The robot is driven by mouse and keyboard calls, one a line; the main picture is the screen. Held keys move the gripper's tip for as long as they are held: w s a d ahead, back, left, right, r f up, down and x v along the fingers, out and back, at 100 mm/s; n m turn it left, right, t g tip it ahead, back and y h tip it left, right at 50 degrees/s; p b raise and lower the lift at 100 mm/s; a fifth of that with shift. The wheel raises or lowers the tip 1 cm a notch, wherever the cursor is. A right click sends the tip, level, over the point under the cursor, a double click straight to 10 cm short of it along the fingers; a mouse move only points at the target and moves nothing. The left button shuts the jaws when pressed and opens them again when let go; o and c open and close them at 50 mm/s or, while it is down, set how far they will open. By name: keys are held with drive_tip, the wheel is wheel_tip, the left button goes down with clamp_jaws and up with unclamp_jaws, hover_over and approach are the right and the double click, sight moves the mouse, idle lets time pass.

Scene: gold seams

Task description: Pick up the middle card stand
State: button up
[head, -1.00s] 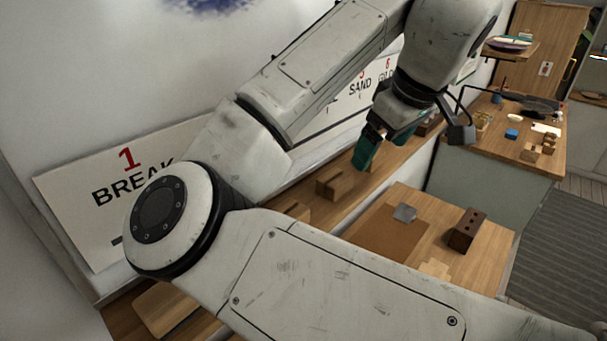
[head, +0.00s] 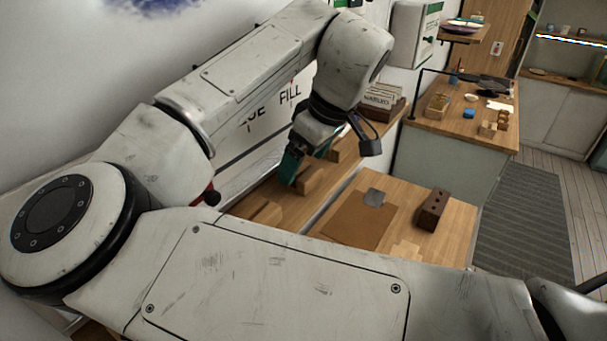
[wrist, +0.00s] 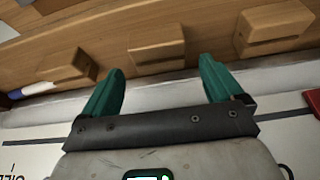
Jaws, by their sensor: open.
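Three wooden card stands, small blocks with a slot, sit in a row on the wooden ledge. In the wrist view the middle card stand (wrist: 156,48) lies just beyond my gripper (wrist: 163,70), roughly centred between its teal fingertips. The fingers are open and empty, with a gap to the stand. The other stands are at left (wrist: 68,67) and right (wrist: 272,29). In the head view my gripper (head: 292,168) is at the ledge, beside a stand (head: 310,179) and partly overlapping it. Whether they touch cannot be told there.
A white lettered board (head: 255,130) stands against the wall behind the ledge. A worktable (head: 405,200) at right holds a brown mat (head: 357,216), a grey sheet and a dark block with holes (head: 433,210). A box of cards (head: 382,101) stands farther along the ledge.

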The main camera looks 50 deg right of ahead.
drive_tip(key=shift+x, duration=1.5)
drive_tip(key=shift+w+r, duration=0.1)
drive_tip(key=c, duration=1.1)
drive_tip(key=shift+c, duration=0.2)
